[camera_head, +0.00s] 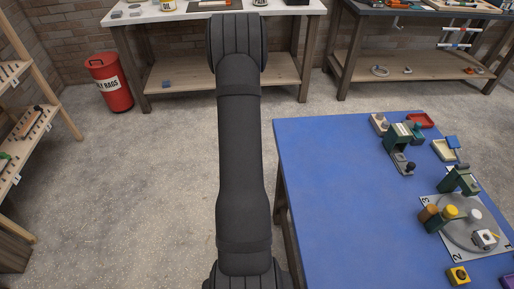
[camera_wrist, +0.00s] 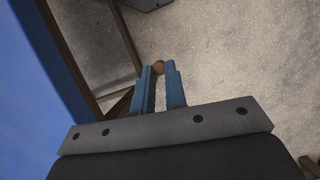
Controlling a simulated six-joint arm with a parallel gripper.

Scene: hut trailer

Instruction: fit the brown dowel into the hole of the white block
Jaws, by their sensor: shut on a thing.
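In the wrist view my gripper (camera_wrist: 160,78) has its two blue fingers shut on a small brown round piece, the brown dowel (camera_wrist: 158,67). Only its end shows, just beyond the fingertips, so its length and tilt are hidden. The gripper is over the floor beside the blue table's edge, apart from any block. In the head view the gripper and dowel do not show; only my dark arm does. A white block (camera_head: 485,238) with a dark spot on its face sits on the grey round plate (camera_head: 462,236) at the right of the table.
The blue table (camera_head: 335,200) is bare at its left and middle. A yellow block (camera_head: 458,275) lies at the front, and green fixtures (camera_head: 400,137) and small trays (camera_head: 446,150) stand farther back.

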